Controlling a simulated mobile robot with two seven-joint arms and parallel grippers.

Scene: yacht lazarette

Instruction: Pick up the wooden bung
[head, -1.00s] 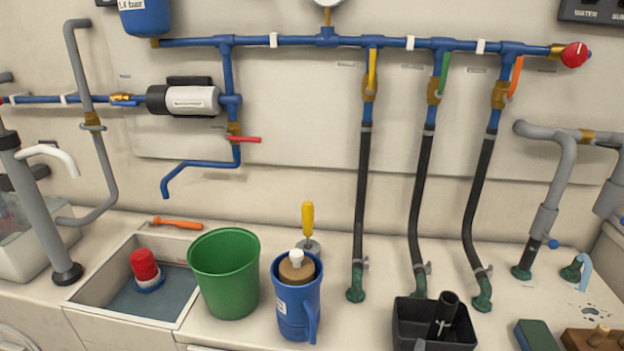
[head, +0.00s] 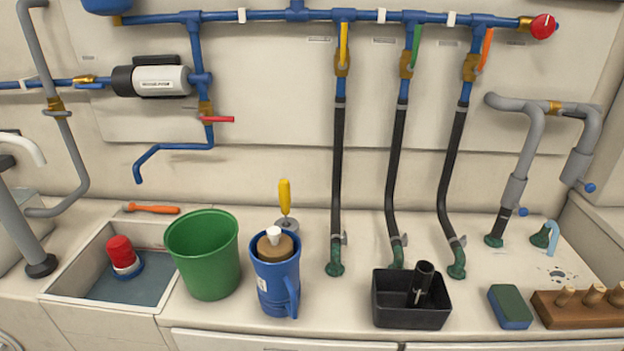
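A wooden block (head: 578,316) with several tapered wooden bungs (head: 593,294) standing in it lies at the lower right of the head view, cut by the picture's right edge. The bungs look upright and light brown. A blue jug (head: 277,284) at the lower centre holds a round brown piece (head: 275,247) with a white top; I cannot tell what it is. Neither of my grippers is in view.
A green-and-blue sponge (head: 510,307) lies left of the block, beside a black tray (head: 411,318). A green bucket (head: 204,254) stands by the sink (head: 74,289). Black hoses (head: 337,185) rise behind. The counter behind the sponge is mostly clear.

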